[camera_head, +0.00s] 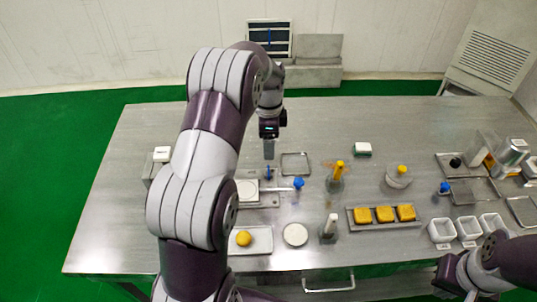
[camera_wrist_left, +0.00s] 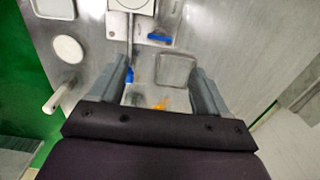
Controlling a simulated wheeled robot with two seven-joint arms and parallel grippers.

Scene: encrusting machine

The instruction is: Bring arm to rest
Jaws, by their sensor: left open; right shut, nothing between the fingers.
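My left arm reaches up through the middle of the head view, and its gripper (camera_head: 269,150) points down over the steel table, above the area by a small square tray (camera_head: 295,164). In the left wrist view the left gripper (camera_wrist_left: 162,80) has its two fingers wide apart with nothing held between them. The square tray (camera_wrist_left: 177,70) and a blue-knobbed part (camera_wrist_left: 130,75) show below the fingers. My right gripper (camera_head: 447,277) is low at the right, near the table's front edge, shut and empty; my right arm partly hides it.
The steel table (camera_head: 400,120) carries a tray with yellow blocks (camera_head: 384,215), white containers (camera_head: 441,230), a white disc (camera_head: 295,234), a yellow-topped bottle (camera_head: 336,175) and a tray with a yellow ball (camera_head: 250,240). The back of the table is mostly clear.

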